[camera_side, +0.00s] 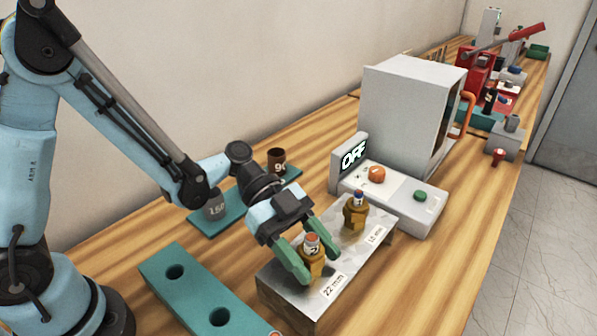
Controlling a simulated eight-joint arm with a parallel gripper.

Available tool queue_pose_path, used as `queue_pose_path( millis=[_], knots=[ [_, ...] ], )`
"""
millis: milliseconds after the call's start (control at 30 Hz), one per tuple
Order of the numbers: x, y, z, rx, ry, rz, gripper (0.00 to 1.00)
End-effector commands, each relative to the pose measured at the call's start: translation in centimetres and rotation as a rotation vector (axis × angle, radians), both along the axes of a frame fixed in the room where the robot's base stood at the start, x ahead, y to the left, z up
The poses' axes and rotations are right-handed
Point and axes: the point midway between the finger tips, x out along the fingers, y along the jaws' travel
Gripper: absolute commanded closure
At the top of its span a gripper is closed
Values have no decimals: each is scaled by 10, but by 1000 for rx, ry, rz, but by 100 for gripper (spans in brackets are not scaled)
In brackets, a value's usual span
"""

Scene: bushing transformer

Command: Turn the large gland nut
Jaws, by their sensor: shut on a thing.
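The large gland nut (312,265) is a brass-coloured fitting with an orange-red top. It stands upright on a grey metal block (297,303), beside a label reading 22 mm. My gripper (309,262) reaches down from the upper left, with its green fingers on either side of the nut, shut on it. The fingers hide part of the nut. A smaller brass gland nut (355,215) with a blue and red top stands behind it on the same block, beside a second label. My gripper is clear of that one.
A teal plate (197,292) with round holes lies left of the block. Another teal plate (205,228) behind my gripper carries a grey weight and a brown weight (276,160). A control box (400,200) with orange and green buttons and an OFF sign (354,155) stands behind right.

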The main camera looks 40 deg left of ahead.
Motion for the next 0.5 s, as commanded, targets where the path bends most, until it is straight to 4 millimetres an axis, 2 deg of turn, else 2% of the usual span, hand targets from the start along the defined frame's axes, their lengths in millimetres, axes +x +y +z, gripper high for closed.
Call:
queue_pose_path(
  millis=[233, 500],
  knots=[
    [-1, 0, 0, 0, 1, 17, 76],
    [0, 0, 0, 0, 1, 191, 76]
  ],
)
